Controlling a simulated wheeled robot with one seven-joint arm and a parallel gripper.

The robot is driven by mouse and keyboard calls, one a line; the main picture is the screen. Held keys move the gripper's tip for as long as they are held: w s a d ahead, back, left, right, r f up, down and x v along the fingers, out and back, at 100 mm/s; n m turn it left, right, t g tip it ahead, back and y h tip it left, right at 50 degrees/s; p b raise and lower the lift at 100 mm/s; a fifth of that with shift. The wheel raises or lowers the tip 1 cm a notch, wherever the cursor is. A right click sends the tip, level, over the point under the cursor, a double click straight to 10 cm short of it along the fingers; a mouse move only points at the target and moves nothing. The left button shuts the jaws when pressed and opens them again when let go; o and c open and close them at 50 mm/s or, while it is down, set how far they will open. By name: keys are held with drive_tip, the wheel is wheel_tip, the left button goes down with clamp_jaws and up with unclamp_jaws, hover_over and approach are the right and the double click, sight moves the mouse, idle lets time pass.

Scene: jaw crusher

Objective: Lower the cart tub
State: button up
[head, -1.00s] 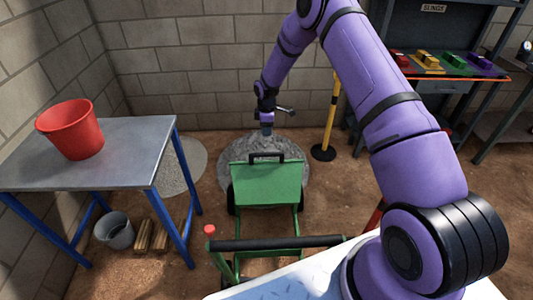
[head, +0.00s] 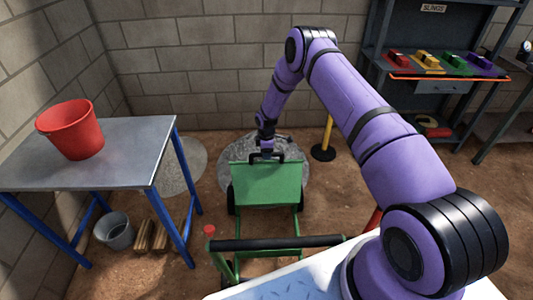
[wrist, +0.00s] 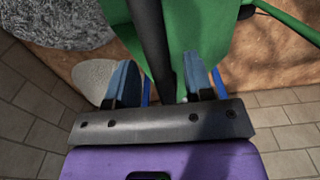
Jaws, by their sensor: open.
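The green cart tub (head: 266,186) stands tipped up at the front of the cart, its flat green face towards me. A black handle (head: 281,154) sits along its upper edge. My gripper (head: 266,154) is at this handle. In the wrist view, my gripper (wrist: 158,78) is open, with its two blue fingers on either side of the black handle bar (wrist: 149,35). I cannot tell whether a finger touches the bar. The tub (wrist: 196,28) also shows behind it. The inside of the tub is hidden.
A grey gravel heap (head: 294,168) lies beyond the tub. The cart's black push bar (head: 275,243) is nearer me. A metal table (head: 115,135) with a red bucket (head: 70,129) stands left. A yellow post (head: 328,132) stands right of the heap.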

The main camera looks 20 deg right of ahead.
drive_tip(key=shift+f, duration=0.3)
clamp_jaws()
